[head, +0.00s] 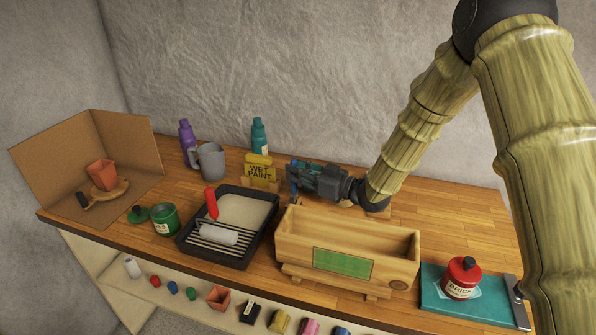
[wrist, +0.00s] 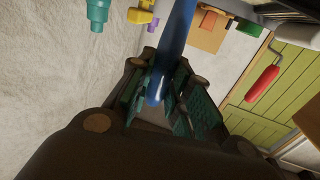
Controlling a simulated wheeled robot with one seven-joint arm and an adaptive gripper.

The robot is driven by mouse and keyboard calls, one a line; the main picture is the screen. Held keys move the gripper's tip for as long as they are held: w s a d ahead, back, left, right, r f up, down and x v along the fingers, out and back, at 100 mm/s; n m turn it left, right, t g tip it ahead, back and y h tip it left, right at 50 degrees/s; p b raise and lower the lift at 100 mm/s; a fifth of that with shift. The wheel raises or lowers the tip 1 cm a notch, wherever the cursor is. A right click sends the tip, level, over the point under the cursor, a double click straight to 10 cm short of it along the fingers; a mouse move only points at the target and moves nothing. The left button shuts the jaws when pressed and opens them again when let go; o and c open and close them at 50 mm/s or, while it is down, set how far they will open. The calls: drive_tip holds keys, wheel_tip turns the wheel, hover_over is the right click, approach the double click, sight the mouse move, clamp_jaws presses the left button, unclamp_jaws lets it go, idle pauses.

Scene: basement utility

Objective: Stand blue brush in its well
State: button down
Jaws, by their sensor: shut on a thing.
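The blue brush (wrist: 177,40) is between the fingers of my gripper (wrist: 160,98) in the wrist view, which are shut on its handle. In the head view my gripper (head: 300,173) is behind the left end of the wooden planter box, beside the yellow wet-paint sign. Only a small blue part of the brush (head: 294,187) shows there, at the fingertips. The brush's lower end is hidden or out of frame. I cannot make out the well in either view.
The wooden planter box (head: 345,240) stands in front of my gripper. The black paint tray (head: 186,243) with a red-handled roller is at its left. The yellow sign (head: 260,170), teal bottle (head: 259,137) and grey mug (head: 211,162) stand behind. A red bottle (head: 461,279) stands at right.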

drive_tip(key=shift+f, duration=0.15)
drive_tip(key=c, duration=1.3)
unclamp_jaws()
drive_tip(key=shift+o, duration=0.2)
drive_tip(key=shift+d, duration=0.1)
drive_tip(key=v, duration=1.2)
